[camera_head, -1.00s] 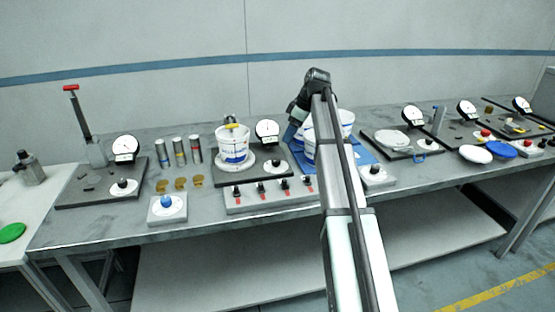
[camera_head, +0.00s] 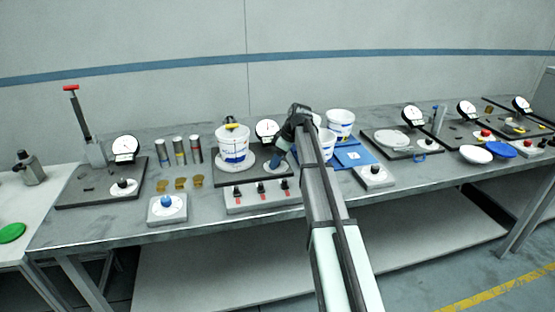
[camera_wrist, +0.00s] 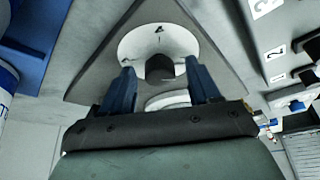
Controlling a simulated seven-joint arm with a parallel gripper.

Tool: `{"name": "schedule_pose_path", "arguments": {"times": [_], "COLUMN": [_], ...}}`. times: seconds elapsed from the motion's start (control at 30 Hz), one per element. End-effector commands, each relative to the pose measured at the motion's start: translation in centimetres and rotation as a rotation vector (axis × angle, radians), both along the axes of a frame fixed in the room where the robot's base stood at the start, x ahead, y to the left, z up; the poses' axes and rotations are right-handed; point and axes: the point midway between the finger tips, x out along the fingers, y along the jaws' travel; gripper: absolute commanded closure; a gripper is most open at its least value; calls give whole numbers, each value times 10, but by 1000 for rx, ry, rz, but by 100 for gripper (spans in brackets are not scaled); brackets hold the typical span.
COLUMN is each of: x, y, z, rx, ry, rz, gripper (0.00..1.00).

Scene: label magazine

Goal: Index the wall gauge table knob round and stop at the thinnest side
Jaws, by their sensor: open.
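The wall gauge station is a dark plate (camera_head: 232,177) with a white bucket (camera_head: 233,142) on a round table and a white dial gauge (camera_head: 267,130) behind. Its black knob (camera_wrist: 159,67) stands on a white numbered dial (camera_wrist: 140,42) in the wrist view, with a figure that looks like 4 at the far rim. My gripper (camera_head: 276,165) is over the plate's right part in the head view. In the wrist view my gripper (camera_wrist: 160,74) is open, its blue fingers on either side of the knob; contact cannot be told. The gauge reading is too small to read.
To the right are more white buckets (camera_head: 340,123), a blue mat (camera_head: 357,154) and another knob box (camera_head: 373,178).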

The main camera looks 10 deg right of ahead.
Motion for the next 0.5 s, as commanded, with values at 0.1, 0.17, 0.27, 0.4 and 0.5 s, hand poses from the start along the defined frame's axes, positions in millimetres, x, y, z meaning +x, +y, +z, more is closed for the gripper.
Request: {"name": "schedule_pose_path", "arguments": {"times": [0.1,0.17,0.27,0.4,0.5], "x": [0,0,0,0,0], "y": [1,1,0,1,1], "z": [-1,-1,-1,-1,-1], "rx": [0,0,0,0,0], "ry": [0,0,0,0,0], "rz": [0,0,0,0,0], "gripper": [39,39,39,50,60]}}
